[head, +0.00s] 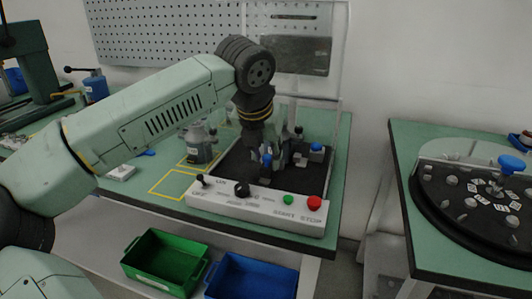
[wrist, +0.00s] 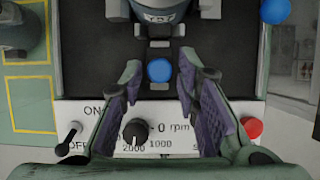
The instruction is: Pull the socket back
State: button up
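A blue knob (wrist: 159,70) shows in the wrist view on the black plate, just below a grey metal part (wrist: 160,30) with partly cut-off dark lettering. I cannot tell for certain which part is the socket. My gripper (wrist: 160,76) is open, with its purple-padded fingers to the left and right of the blue knob and visible gaps on both sides. Nothing is held. In the head view my gripper (head: 272,150) is over the black plate of the test stand, and the blue knob (head: 266,161) shows below it. My gripper partly hides the fixture there.
A white control panel (head: 258,207) with a dial, a lever, a green button and a red button (head: 314,203) runs along the front. A second blue knob (head: 316,147) stands at right. A grey motor (head: 199,146) stands left of the plate. Green (head: 165,259) and blue bins are below.

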dwell(0.3)
jog(key=p+v, duration=0.2)
jog(key=v, duration=0.4)
jog(key=shift+p, duration=0.35)
